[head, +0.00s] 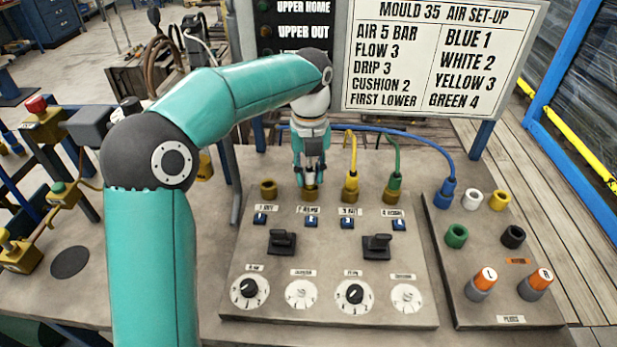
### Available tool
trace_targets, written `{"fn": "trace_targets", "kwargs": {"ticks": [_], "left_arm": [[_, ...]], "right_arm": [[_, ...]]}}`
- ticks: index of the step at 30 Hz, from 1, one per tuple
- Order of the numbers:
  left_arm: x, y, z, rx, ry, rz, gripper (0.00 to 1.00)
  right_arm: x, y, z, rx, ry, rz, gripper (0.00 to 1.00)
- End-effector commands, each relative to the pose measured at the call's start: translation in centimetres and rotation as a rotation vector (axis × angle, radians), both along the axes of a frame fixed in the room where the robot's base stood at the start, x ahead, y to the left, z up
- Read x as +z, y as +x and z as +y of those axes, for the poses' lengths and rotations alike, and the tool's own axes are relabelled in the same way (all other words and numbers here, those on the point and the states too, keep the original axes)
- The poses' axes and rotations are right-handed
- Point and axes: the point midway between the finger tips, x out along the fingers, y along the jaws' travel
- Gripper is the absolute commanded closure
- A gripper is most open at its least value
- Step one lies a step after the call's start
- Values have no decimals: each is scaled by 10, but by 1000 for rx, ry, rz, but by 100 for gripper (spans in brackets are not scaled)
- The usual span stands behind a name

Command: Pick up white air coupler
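My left gripper (311,172) points straight down over the second brass port (311,193) on the main panel. My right gripper is not in view.
A yellow-hosed coupler (351,188) and a green-hosed one (394,188) stand right of my gripper. A blue coupler (445,192) stands on the right panel (485,285). The first brass port (268,188) is empty. Switches and dials lie in front; a sign (435,60) stands behind.

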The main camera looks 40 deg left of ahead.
Motion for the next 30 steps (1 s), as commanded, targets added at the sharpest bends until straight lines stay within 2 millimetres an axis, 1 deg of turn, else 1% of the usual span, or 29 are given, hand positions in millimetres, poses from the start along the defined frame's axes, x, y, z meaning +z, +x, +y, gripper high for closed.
{"fn": "trace_targets", "kwargs": {"ticks": [1,3,4,14,20,23,26,29,30], "left_arm": [[0,0,0,0,0,0,84],[0,0,0,0,0,0,96],[0,0,0,0,0,0,100],[2,0,0,0,0,-1,100],[13,0,0,0,0,-3,100],[26,1,0,0,0,-4,100],[44,1,0,0,0,-4,100],[69,1,0,1,1,-5,100],[81,1,0,1,0,-6,100]], "right_arm": [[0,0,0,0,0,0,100],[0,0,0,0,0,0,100],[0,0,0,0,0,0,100],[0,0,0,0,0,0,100],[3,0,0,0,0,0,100],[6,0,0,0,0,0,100],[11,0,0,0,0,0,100],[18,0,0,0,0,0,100],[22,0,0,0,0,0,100]]}}
